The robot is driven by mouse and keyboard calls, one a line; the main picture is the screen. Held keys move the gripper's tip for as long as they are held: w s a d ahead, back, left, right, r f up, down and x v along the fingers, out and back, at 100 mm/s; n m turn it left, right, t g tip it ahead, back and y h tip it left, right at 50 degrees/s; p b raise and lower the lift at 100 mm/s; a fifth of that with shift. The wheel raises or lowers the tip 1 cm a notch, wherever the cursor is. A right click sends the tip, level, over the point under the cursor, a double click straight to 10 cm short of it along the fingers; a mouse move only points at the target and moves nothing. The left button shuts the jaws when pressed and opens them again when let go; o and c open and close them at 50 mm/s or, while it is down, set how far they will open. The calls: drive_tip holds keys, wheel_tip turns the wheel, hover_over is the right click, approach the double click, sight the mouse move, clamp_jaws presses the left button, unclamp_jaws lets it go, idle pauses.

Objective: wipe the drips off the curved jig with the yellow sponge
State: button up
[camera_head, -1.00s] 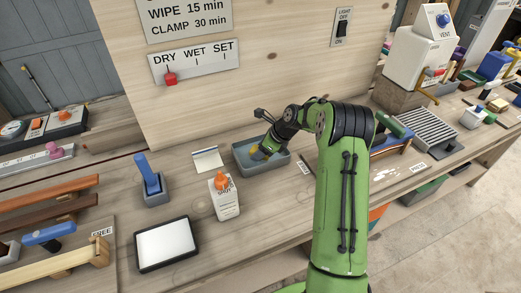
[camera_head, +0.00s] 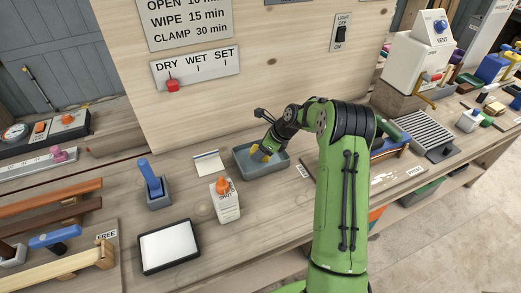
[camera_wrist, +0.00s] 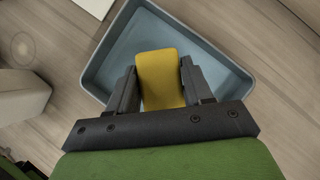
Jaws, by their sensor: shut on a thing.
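The yellow sponge (camera_wrist: 160,78) is between the two dark fingers of my gripper (camera_wrist: 158,85), which is shut on it. In the wrist view the sponge is over the grey-blue tray (camera_wrist: 100,68); I cannot tell whether it touches the tray's floor. My gripper (camera_head: 262,151) points down there, partly hidden by my wrist. The curved jig is mostly hidden behind my green arm; a blue and brown curved part (camera_head: 392,146) shows to its right, with whitish spots on the board before it.
A white glue bottle (camera_head: 226,200) with an orange cap stands close in front of the tray. A blue-handled tool in a grey holder (camera_head: 158,198) and a black-framed white panel (camera_head: 168,246) are to the left. A slatted grey rack (camera_head: 426,130) is to the right.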

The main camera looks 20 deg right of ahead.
sight(253, 147)
wheel_tip(253, 147, up, 5)
drive_tip(key=p, duration=0.4)
drive_tip(key=shift+f, duration=0.1)
idle(0.5)
